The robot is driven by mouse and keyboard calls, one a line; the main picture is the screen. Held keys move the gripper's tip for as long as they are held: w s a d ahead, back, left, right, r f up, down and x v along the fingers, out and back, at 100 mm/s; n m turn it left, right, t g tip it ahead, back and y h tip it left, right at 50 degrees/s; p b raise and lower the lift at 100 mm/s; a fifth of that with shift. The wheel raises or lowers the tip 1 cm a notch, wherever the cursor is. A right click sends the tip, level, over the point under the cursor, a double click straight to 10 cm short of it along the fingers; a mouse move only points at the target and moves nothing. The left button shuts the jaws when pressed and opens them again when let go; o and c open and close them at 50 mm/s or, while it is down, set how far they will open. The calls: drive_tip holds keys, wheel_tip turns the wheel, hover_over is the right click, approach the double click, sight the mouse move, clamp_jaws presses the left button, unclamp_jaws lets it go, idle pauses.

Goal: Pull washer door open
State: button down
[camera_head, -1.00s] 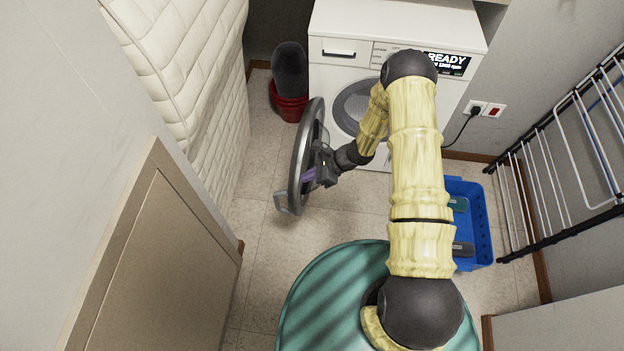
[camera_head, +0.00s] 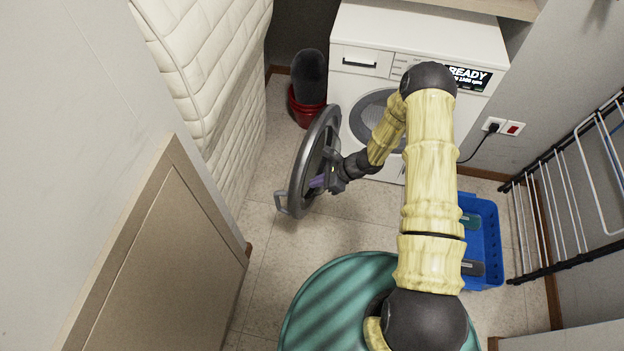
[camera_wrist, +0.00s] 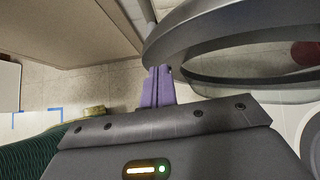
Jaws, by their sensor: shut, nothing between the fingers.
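The white washer (camera_head: 420,50) stands at the back, its display reading READY. Its round grey door (camera_head: 297,170) is swung wide open to the left, showing the drum opening (camera_head: 376,115). The door's handle (camera_head: 283,204) is at its near, outer edge. My gripper (camera_head: 316,182) is shut and empty at the inner side of the door. In the wrist view its purple fingers (camera_wrist: 158,88) are together, close beside the door ring (camera_wrist: 215,32). I cannot tell whether they touch the door.
A red pot (camera_head: 306,110) with a dark object stands left of the washer. A quilted white panel (camera_head: 215,80) and a beige door (camera_head: 165,265) line the left. A blue basket (camera_head: 490,240) and a drying rack (camera_head: 560,180) are at the right. Floor is clear below the washer door.

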drive_tip(key=s+d+r, duration=0.3)
drive_tip(key=d+r, duration=0.4)
drive_tip(key=d, duration=0.1)
drive_tip(key=shift+s, duration=0.3)
drive_tip(key=shift+w+d, duration=0.1)
drive_tip(key=s+d+r+n+h+p, duration=0.2)
drive_tip(key=r+n, duration=0.4)
drive_tip(key=r, duration=0.6)
drive_tip(key=s+d+r+n+t+h+p, duration=0.1)
drive_tip(key=s+r+n+h+p, duration=0.3)
drive_tip(key=r, duration=0.9)
drive_tip(key=s+d+r+n+h+p, duration=0.3)
drive_tip(key=s+r+n+p, duration=0.3)
drive_tip(key=r+n, duration=0.3)
wheel_tip(320, 180, up, 3)
drive_tip(key=shift+s+d+r+t, duration=0.15)
drive_tip(key=shift+s+d+t, duration=0.2)
drive_tip(key=shift+s, duration=0.3)
